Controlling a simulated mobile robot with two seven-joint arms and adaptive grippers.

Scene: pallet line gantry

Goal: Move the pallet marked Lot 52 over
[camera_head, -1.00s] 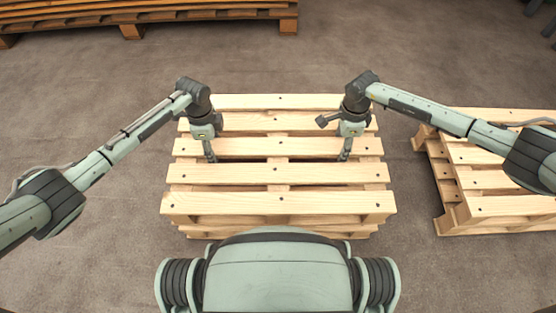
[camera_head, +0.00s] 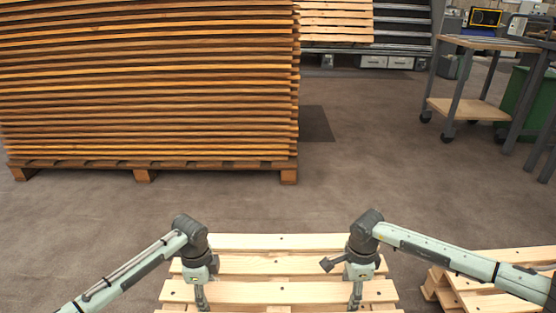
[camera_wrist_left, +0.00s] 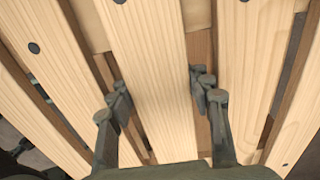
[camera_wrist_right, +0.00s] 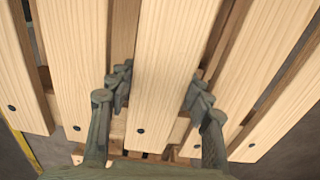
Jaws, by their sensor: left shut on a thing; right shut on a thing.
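A light wooden pallet (camera_head: 282,268) lies in front of me at the bottom of the head view, its near part cut off by the frame. No Lot 52 mark can be read on it. My left gripper (camera_head: 201,298) is on its left part, with its fingers around one deck slat (camera_wrist_left: 150,70) in the left wrist view. My right gripper (camera_head: 356,294) is on its right part, with its fingers around a slat (camera_wrist_right: 168,75) in the right wrist view. Both are shut on the pallet. The fingertips reach into the gaps beside the slats.
Another light pallet (camera_head: 480,285) lies close on the right. A tall stack of brown boards (camera_head: 150,90) stands on a brown pallet at the back left. A cart (camera_head: 470,108) stands at the back right. Open floor (camera_head: 350,190) lies between.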

